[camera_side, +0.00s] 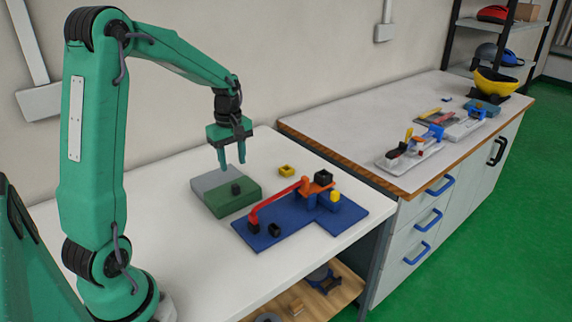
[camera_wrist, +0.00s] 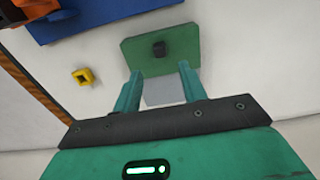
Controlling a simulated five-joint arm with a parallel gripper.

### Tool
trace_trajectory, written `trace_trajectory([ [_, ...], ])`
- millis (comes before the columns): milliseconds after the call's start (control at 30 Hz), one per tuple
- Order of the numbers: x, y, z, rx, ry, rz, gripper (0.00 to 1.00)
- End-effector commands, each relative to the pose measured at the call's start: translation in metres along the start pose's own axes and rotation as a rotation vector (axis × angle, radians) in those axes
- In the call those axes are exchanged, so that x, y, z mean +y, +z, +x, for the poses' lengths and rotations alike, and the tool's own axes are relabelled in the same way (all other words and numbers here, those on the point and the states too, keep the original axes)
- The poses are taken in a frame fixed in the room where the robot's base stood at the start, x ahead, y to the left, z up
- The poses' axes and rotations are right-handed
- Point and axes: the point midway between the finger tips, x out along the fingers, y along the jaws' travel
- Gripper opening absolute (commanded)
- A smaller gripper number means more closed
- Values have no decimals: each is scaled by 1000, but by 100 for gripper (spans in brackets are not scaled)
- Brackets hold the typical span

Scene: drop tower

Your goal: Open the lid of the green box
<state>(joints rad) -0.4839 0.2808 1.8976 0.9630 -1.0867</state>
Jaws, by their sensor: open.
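The green box (camera_side: 226,206) is a low block on the white table in the side view, with a black knob (camera_side: 236,189) on its green top. The top also shows in the wrist view as a green panel (camera_wrist: 178,58), with the knob (camera_wrist: 158,48) near its middle. A flat grey piece (camera_side: 207,180) adjoins the box on its far-left side, and it shows between my fingers in the wrist view (camera_wrist: 163,91). My gripper (camera_side: 232,164) is open and empty, pointing down above the box and apart from the knob. It also shows in the wrist view (camera_wrist: 160,70).
A blue base (camera_side: 285,222) with a red bar (camera_side: 272,199) and small black and yellow blocks stands right of the box. A small yellow block (camera_side: 286,171) lies behind it. The table's front left is clear. A second bench (camera_side: 375,115) holds several parts.

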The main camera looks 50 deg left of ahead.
Motion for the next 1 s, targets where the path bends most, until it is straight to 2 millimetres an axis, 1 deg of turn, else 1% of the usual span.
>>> trace_trajectory([
  [200, 0, 0, 2, -1, -1, -2, 42],
  [367, 0, 0, 9, -1, -2, -1, 42],
  [567, 0, 0, 28, -2, -3, -1, 42],
  [800, 0, 0, 58, -1, -3, 0, 42],
  [1000, 0, 0, 74, -1, -3, 0, 42],
])
